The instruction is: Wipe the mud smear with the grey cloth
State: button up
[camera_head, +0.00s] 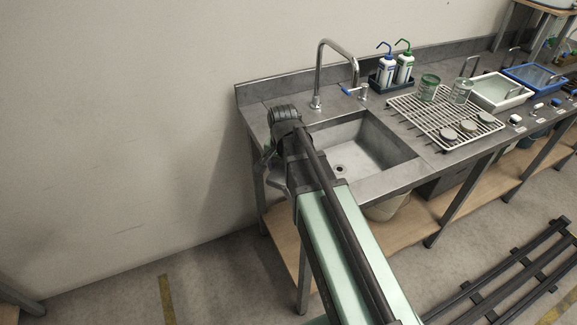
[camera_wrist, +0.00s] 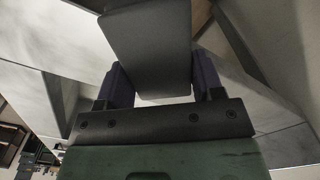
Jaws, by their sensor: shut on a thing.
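My gripper (camera_wrist: 160,75) shows in the wrist view with its two dark purple fingers on either side of a dark grey, flat-faced piece. This piece looks like the grey cloth (camera_wrist: 148,42), and the fingers are shut on it. In the head view my arm reaches to the left end of the sink counter, and its wrist hides the gripper and the cloth. I cannot make out the mud smear in either view; the counter left of the basin is partly covered by my arm. I cannot tell whether the cloth touches a surface.
The sink basin (camera_head: 348,150) lies right of my wrist, with a tall tap (camera_head: 319,75) behind it. Wash bottles (camera_head: 396,68), a white rack (camera_head: 440,122) with jars, a white tub (camera_head: 497,92) and a blue tub (camera_head: 533,77) stand further right. Bare wall is left.

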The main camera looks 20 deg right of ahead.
notch_tip(320, 180, up, 6)
jog(key=p, duration=0.6)
notch_tip(320, 180, up, 3)
jog(key=p, duration=0.3)
jog(key=shift+r, duration=0.2)
jog(key=shift+f, duration=0.15)
jog(key=shift+d, duration=0.1)
